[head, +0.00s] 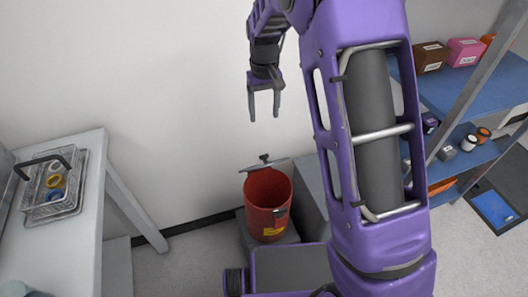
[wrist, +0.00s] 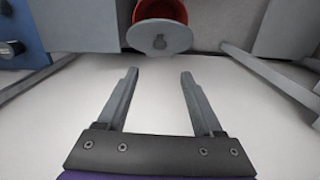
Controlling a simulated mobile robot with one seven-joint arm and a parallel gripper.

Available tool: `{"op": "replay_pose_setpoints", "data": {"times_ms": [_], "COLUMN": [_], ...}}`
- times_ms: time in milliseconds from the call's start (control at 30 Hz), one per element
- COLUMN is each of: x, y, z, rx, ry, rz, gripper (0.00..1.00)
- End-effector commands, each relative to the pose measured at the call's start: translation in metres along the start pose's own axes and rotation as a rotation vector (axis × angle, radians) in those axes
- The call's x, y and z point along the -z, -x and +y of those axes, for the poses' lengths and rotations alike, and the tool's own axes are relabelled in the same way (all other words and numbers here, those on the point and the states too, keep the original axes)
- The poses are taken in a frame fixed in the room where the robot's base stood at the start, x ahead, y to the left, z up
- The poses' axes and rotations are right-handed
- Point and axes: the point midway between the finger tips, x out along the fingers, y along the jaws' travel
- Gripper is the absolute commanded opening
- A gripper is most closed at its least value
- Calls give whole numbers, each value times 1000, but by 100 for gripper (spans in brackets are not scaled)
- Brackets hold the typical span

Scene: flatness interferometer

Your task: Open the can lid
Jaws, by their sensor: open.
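The red can (head: 268,215) stands low against the wall, with a dark fitting on its front right and a yellow label low down. Its grey lid (head: 280,163), with a dark knob on top, stands raised at the back rim, and the can's red inside shows. In the wrist view the lid (wrist: 148,42) is a round grey disc with a knob, partly covering the red can (wrist: 160,9). My gripper (head: 265,117) is open and empty, well above the can and apart from the lid. Its fingers also show in the wrist view (wrist: 158,73).
A pale table (head: 95,185) at left carries a wire basket (head: 47,185) with rolls of tape. A grey block (head: 312,190) stands close right of the can. Blue shelves (head: 460,90) with boxes and jars are at right. The wall behind my gripper is bare.

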Motion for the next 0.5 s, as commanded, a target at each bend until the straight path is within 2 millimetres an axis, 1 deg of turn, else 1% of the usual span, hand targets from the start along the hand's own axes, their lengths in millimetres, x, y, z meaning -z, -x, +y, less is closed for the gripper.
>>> {"op": "replay_pose_setpoints", "data": {"times_ms": [133, 233, 367, 500], "x": [-1, -1, -1, -1], "y": [-2, -12, -35, -66], "z": [-1, -1, -1, -1], "rx": [-3, -3, -3, -3], "ry": [50, 53, 51, 50], "rz": [11, 10, 8, 8], "gripper": [68, 68, 68, 68]}}
